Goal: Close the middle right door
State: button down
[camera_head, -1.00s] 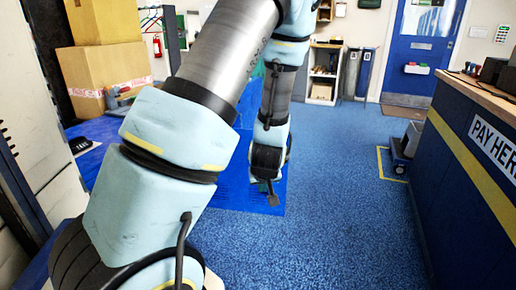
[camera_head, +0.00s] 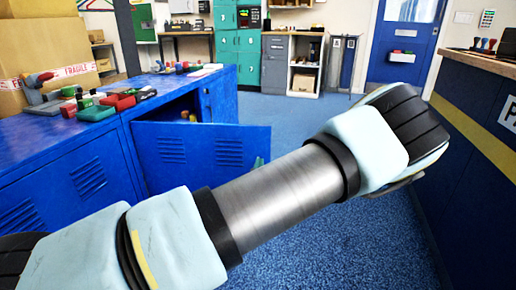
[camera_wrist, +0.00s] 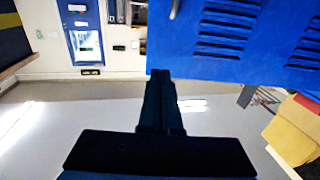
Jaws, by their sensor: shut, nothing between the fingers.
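A low blue metal cabinet (camera_head: 85,172) stands on the left in the head view. One of its doors (camera_head: 176,160), blue with vent slots, hangs open and juts out to the right. A dark opening shows behind it. In the wrist view, a blue vented panel (camera_wrist: 265,45) fills the upper right, with a small grey handle (camera_wrist: 174,8) near its top left. My gripper (camera_wrist: 160,76) is shut and empty, its tips overlapping the panel's lower left corner in the picture; I cannot tell if they touch. In the head view my arm hides the gripper and the door's lower part.
Cartons (camera_head: 45,60) and several small tools lie on the cabinet top. A dark blue counter (camera_head: 480,140) with a yellow stripe runs along the right. Teal lockers (camera_head: 237,45) and shelves (camera_head: 305,65) stand at the back. Blue carpet (camera_head: 310,245) is clear between cabinet and counter.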

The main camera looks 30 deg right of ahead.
aim_at(263, 143)
jog(key=x, duration=1.1)
jog(key=shift+w+d+b, duration=0.2)
jog(key=shift+d+b, duration=0.05)
jog(key=shift+b, duration=0.1)
